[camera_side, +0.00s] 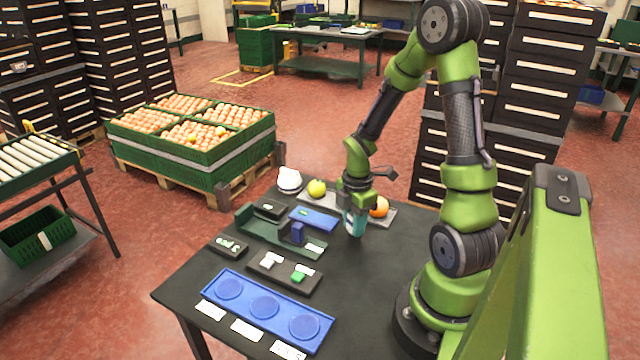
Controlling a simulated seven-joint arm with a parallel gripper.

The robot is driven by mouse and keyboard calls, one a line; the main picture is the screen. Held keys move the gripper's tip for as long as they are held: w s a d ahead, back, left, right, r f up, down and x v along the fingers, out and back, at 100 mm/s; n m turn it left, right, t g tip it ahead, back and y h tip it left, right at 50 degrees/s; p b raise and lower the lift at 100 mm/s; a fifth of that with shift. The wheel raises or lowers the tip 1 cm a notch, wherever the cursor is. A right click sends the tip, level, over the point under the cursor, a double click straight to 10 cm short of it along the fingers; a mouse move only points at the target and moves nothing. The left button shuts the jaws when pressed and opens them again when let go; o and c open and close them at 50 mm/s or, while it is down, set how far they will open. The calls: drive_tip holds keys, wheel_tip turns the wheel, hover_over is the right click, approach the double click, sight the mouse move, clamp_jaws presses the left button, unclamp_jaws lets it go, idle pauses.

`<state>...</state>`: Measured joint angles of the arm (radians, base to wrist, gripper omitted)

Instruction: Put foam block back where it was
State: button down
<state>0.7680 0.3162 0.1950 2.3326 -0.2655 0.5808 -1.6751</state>
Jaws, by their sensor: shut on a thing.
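My gripper (356,212) points down over the back right part of the dark table. It is shut on a teal block (355,224), which appears to be the foam block. The fingers partly hide the block, and I cannot tell whether its lower end touches the table. The block is just left of the orange (379,207) and right of the blue plate (320,219).
A grey tray (335,203) bears the orange and a yellow-green fruit (317,188). A white item (289,179) stands left. A green fixture (262,238), a button box (262,274) and a blue three-recess tray (240,306) lie nearer. Table right of them is clear.

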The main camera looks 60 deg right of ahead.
drive_tip(key=shift+f, duration=0.6)
drive_tip(key=c, duration=0.8)
unclamp_jaws()
drive_tip(key=shift+o, duration=0.6)
drive_tip(key=o, duration=0.3)
drive_tip(key=shift+r, duration=4.05)
